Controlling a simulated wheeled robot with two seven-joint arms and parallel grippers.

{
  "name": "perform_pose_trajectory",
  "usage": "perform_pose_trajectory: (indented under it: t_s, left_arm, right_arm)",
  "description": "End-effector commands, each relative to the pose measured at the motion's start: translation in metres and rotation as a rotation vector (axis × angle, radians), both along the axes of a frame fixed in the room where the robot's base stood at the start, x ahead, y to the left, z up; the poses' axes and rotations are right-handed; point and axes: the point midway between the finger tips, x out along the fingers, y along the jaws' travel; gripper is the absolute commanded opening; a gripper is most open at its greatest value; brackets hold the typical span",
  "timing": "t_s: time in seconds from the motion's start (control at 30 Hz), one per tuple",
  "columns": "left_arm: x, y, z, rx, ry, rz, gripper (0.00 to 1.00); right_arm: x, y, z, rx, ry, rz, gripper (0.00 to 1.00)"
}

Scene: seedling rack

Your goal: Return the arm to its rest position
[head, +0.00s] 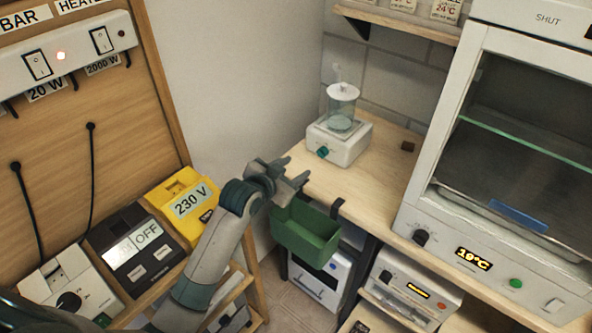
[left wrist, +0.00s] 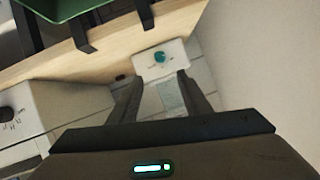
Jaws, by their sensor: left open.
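My left gripper (head: 291,181) reaches in from the left in the head view, over the front left corner of the wooden bench (head: 315,176). Its fingers are apart with nothing between them. In the left wrist view the two fingers of my left gripper (left wrist: 158,88) show open, and beyond them is the white device (left wrist: 152,60) with a green knob. That device also stands on the bench in the head view (head: 343,148), a glass vessel on top, apart from the gripper. My right gripper is in neither view.
A green bin (head: 306,236) hangs at the bench's front edge, just below my left gripper. A white cabinet (head: 413,200) with a glass front stands at the right. A yellow 230 V box (head: 178,192) and a black OFF box (head: 127,238) sit at the left, near my arm.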

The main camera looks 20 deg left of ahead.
Motion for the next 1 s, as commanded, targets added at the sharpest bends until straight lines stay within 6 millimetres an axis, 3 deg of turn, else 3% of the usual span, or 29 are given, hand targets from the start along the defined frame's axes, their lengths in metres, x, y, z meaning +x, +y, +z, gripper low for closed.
perform_pose_trajectory:
  t_s: [0.43,0.57,0.67,0.77,0.87,1.0]
  left_arm:
    - [-0.001,0.0,-0.001,-0.002,0.003,0.001,0.44]
    - [-0.011,-0.001,-0.01,-0.004,0.026,0.003,0.44]
    - [-0.031,-0.003,-0.027,-0.005,0.073,0.009,0.44]
    - [-0.064,-0.006,-0.053,-0.006,0.146,0.02,0.44]
    - [-0.11,-0.007,-0.082,-0.008,0.245,0.038,0.44]
    - [-0.188,-0.008,-0.12,-0.009,0.404,0.075,0.44]
  right_arm:
    - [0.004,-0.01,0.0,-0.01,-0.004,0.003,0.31]
    - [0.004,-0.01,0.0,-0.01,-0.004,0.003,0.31]
    - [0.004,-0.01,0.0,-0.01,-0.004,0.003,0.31]
    - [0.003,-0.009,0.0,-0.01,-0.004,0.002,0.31]
    - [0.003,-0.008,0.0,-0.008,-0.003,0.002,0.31]
    - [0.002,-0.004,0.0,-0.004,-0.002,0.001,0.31]
